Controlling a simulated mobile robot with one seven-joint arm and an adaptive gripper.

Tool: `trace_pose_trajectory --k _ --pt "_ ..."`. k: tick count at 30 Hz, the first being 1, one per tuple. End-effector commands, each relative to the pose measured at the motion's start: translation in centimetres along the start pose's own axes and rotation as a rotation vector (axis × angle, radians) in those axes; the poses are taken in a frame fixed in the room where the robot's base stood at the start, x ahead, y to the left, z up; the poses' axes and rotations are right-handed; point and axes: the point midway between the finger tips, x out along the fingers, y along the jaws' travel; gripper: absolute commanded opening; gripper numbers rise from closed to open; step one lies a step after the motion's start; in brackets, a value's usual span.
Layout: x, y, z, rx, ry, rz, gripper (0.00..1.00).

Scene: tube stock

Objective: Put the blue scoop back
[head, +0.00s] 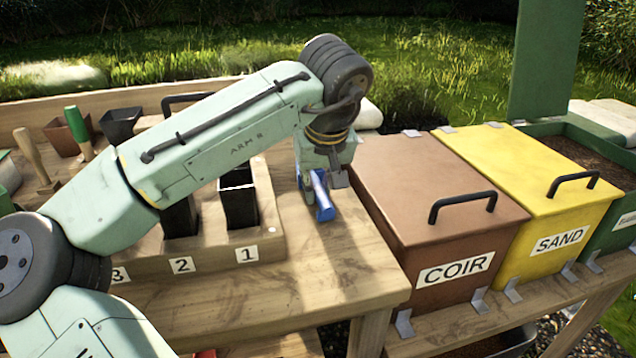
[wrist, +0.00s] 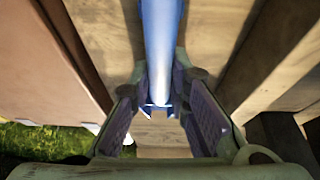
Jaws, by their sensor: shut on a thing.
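The blue scoop (head: 323,198) is at my gripper (head: 322,180), over the right part of the wooden bench, between the numbered tube holder and the brown COIR bin. In the wrist view the blue scoop (wrist: 162,45) runs up the middle as a long smooth piece. The two fingers of my gripper (wrist: 160,95) lie on either side of it, shut on it. My gripper hides part of the scoop in the head view. I cannot tell whether the scoop touches the bench top.
The COIR bin (head: 440,185) and yellow SAND bin (head: 545,190) have closed lids with black handles. A green bin (head: 612,225) stands open at the far right. The wooden holder (head: 215,262) labelled 1, 2, 3 carries black tubes (head: 238,205). The bench front (head: 330,270) is clear.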

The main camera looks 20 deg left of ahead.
Motion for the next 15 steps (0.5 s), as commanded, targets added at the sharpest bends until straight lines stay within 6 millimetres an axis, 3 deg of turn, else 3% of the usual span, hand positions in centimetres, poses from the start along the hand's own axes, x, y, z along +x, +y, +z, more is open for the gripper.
trace_pose_trajectory --k 5,6,15 --pt "0.50 0.05 0.22 0.001 0.000 0.002 0.00" --pt "0.44 0.04 0.19 0.001 0.000 0.001 0.17" --pt "0.38 0.01 0.15 0.000 0.000 0.000 0.36"
